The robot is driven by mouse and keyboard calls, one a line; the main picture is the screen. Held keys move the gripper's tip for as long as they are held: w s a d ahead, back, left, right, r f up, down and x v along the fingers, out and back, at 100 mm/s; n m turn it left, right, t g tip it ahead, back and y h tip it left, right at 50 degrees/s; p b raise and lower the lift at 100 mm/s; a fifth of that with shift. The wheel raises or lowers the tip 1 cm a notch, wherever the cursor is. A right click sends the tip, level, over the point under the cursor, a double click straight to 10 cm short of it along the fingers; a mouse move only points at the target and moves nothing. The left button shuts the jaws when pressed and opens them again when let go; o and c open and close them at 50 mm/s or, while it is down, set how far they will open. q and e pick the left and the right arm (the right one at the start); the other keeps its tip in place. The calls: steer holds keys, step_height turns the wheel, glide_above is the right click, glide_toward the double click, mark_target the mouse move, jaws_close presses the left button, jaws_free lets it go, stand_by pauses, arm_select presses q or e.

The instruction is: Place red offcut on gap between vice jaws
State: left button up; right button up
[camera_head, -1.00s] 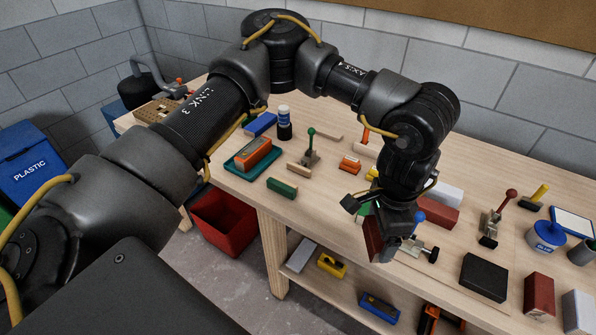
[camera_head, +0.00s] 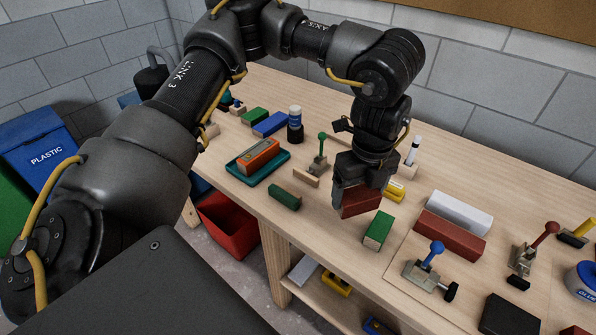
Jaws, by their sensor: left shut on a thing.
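My left gripper (camera_head: 361,187) points down over the bench, shut on the red offcut (camera_head: 361,204), a brick-red block whose lower part shows below the fingers. I cannot tell whether its underside touches the bench. A green block (camera_head: 378,230) lies just right of and nearer than it. A long red-brown bar (camera_head: 449,236) and a white bar (camera_head: 459,212) lie side by side to the right. I cannot clearly make out vice jaws or their gap; the gripper hides part of the bench behind it. My right gripper is not in view.
A blue-handled clamp (camera_head: 430,262) stands right of the green block, and a red-handled clamp (camera_head: 529,252) farther right. A green-handled clamp (camera_head: 319,157), a dark green block (camera_head: 284,196) and a teal tray (camera_head: 240,177) with an orange block (camera_head: 259,154) are to the left.

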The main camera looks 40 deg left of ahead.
arm_select(q)
steer(key=a+m+b, duration=0.1)
steer(key=a+m, duration=0.3)
steer(key=m, duration=0.8)
glide_toward(285, 196)
steer(key=w+d+r, duration=0.1)
steer(key=w+d, duration=0.3)
steer(key=a+f, duration=0.1)
steer(key=w+a+f, duration=0.1)
steer(key=a+f, duration=0.1)
steer(key=w+a+f, duration=0.1)
steer(key=f, duration=0.1)
steer(key=shift+a+f, duration=0.15)
steer(key=shift+a, duration=0.15)
steer(key=shift+w+a+f, duration=0.15)
steer(key=shift+a+f, duration=0.05)
steer(key=shift+f, duration=0.8)
steer(key=shift+w+a+f, duration=0.1)
steer(key=shift+a+f, duration=0.1)
steer(key=shift+f, duration=0.85)
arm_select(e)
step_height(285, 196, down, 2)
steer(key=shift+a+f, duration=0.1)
arm_select(q)
steer(key=shift+r, duration=0.1)
